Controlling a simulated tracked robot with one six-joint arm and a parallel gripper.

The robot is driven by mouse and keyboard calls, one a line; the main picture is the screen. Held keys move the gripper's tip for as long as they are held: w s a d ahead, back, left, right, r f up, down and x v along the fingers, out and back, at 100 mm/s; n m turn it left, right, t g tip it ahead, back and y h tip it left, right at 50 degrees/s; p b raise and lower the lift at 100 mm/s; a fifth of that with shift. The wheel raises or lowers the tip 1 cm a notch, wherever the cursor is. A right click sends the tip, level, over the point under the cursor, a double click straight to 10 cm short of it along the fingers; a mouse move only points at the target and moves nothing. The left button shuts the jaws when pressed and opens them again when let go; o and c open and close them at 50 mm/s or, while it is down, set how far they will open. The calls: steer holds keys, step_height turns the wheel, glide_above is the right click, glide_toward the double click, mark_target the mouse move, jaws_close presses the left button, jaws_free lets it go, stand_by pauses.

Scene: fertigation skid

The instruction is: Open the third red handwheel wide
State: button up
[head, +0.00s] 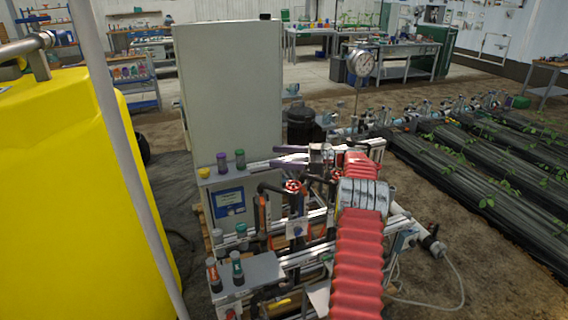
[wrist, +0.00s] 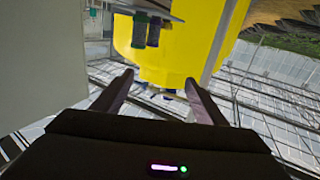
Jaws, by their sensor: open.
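One red handwheel (head: 292,186) shows clearly in the head view, on the dark piping of the skid (head: 262,256). I cannot tell which handwheel of the row it is; others may be hidden behind my red-sleeved arm. My gripper (head: 262,158) is above and behind this wheel, its two purple fingers apart and pointing left towards the grey cabinet. In the wrist view my gripper (wrist: 158,78) is open with nothing between the fingers. No handwheel can be made out in the wrist view.
A tall grey cabinet (head: 230,85) stands behind the skid, close to my fingertips. A big yellow tank (head: 80,190) fills the left, with a grey pole in front. Small capped bottles (head: 222,162) stand on a ledge by the cabinet. A pressure gauge (head: 361,63) rises behind my arm.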

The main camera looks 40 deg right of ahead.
steer(key=w+a+r+m+t+h, duration=0.1)
steer(key=w+a+r+t+h, duration=0.1)
steer(key=w+r, duration=0.35)
steer(key=w+a+r+m+t+h, duration=0.1)
steer(key=w+a+r+t+h, duration=0.15)
steer(key=r, duration=0.55)
steer(key=w+a+r+m+t+h, duration=0.1)
steer(key=w+a+r+t+h, duration=0.15)
steer(key=r, duration=0.35)
steer(key=s+a+r+m+g+h, duration=0.1)
steer(key=s+a+r+m+h, duration=0.45)
steer(key=a+r+h, duration=0.3)
steer(key=s+a+f+g, duration=0.4)
steer(key=s+a+f, duration=0.3)
steer(key=s, duration=0.7)
steer(key=s+a+f+g+y, duration=0.1)
steer(key=s+a+f+g, duration=0.3)
steer(key=s+a+f, duration=0.4)
steer(key=s+a+f+m+g+y, duration=0.1)
steer(key=s+a+f+g, duration=0.3)
steer(key=s, duration=1.6)
steer(key=a+f, duration=0.4)
steer(key=a, duration=0.1)
steer(key=shift+s+a+f+g, duration=0.15)
steer(key=shift+s+a+g, duration=0.15)
steer(key=shift+s+a, duration=0.1)
steer(key=shift+c, duration=0.2)
